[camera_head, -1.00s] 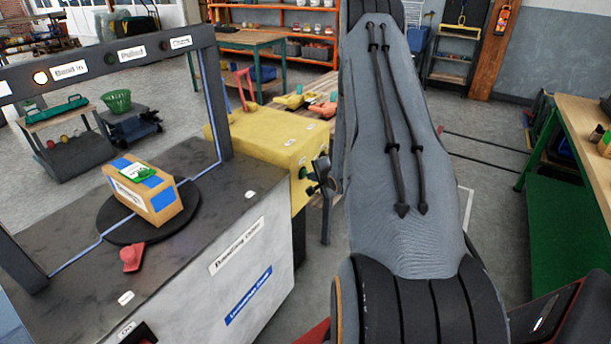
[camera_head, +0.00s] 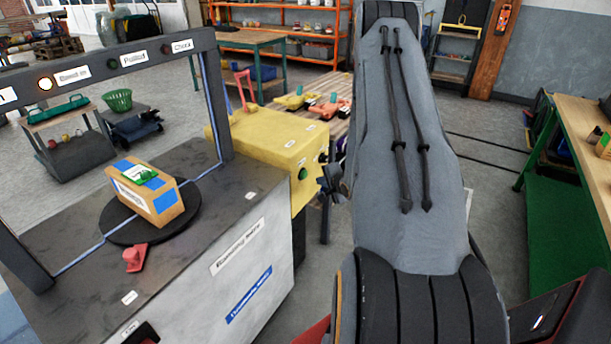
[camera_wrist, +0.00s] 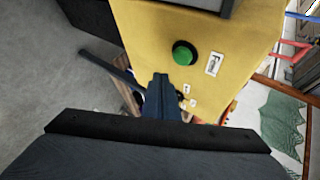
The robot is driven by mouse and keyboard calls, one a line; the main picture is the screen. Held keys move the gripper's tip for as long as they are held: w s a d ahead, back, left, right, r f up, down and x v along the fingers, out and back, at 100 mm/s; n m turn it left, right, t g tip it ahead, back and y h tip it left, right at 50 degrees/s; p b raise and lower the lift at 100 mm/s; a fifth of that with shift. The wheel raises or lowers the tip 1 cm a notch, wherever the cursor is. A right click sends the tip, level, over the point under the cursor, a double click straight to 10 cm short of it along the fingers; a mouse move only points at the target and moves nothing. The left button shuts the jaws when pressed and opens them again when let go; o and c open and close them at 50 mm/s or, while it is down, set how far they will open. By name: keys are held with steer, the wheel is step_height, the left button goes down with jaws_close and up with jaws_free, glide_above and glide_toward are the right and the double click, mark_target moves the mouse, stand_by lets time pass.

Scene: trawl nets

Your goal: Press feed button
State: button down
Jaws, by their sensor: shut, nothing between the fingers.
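A round green button (camera_head: 302,174) sits on the end face of the yellow housing (camera_head: 270,143) beside the machine. In the wrist view the green button (camera_wrist: 184,53) is clear, with a small white label beside it whose text I cannot read. My gripper (camera_head: 326,184) is shut and empty, just right of that face in the head view. In the wrist view its joined fingertips (camera_wrist: 160,79) point toward the yellow face, below and left of the button. A gap seems to lie between tips and button, and they do not cover it.
A strapping machine with a dark arch (camera_head: 110,62) has a lit lamp (camera_head: 45,84). A carton with blue patches (camera_head: 150,194) stands on its round black plate. A red knob (camera_head: 134,258) sits in front. A workbench (camera_head: 584,135) stands right. Floor between is partly clear.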

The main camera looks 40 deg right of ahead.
steer(key=shift+s+d+p, duration=0.2)
steer(key=shift+s+d, duration=0.05)
steer(key=shift+s, duration=0.3)
steer(key=shift+s+d+p, duration=0.15)
steer(key=shift+s+d, duration=0.05)
steer(key=shift+s, duration=0.3)
steer(key=s+a+r+n+g, duration=0.1)
steer(key=a+r+n+g, duration=0.2)
steer(key=a+r+n, duration=0.5)
steer(key=s+a+r+n+g, duration=0.15)
steer(key=a+r, duration=0.35)
steer(key=a, duration=0.6)
steer(key=s+a+r+n+g+y, duration=0.1)
steer(key=s+a+r+n, duration=0.3)
steer(key=s+a, duration=0.5)
steer(key=s+a+r+n+g+y, duration=0.1)
steer(key=s+a+r+n+g, duration=0.3)
steer(key=s+a, duration=0.6)
steer(key=shift+s+a+r+n+g, duration=0.2)
steer(key=shift+s+r+n+g, duration=0.15)
steer(key=shift+s+n, duration=0.35)
